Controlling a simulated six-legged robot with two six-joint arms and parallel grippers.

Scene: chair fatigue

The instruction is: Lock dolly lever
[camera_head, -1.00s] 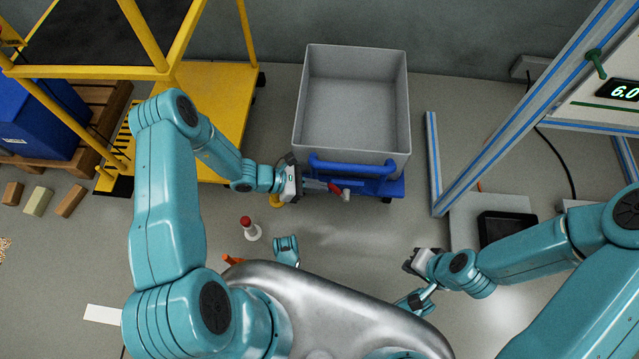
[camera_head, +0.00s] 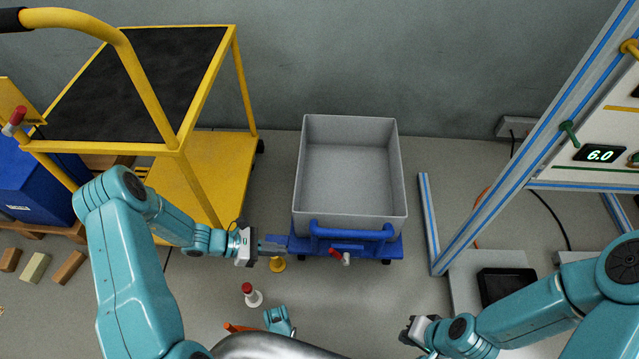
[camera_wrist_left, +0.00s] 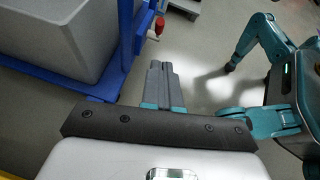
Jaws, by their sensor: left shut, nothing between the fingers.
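The blue dolly (camera_head: 300,247) stands on the floor and carries a grey bin (camera_head: 350,210). Its lever, red with a pale end (camera_head: 337,252), sticks out at the front below the blue push bar. The lever also shows in the left wrist view (camera_wrist_left: 158,28), beyond the fingertips. My left gripper (camera_head: 280,246) is shut and empty at the dolly's left front corner, left of the lever and apart from it. Its closed fingers show in the left wrist view (camera_wrist_left: 160,72). My right gripper (camera_head: 409,330) is low, right of the dolly; its fingers are too small to judge.
A yellow cart (camera_head: 200,180) stands to the left. A blue-striped frame (camera_head: 500,170) stands to the right. Floor before the lever is clear.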

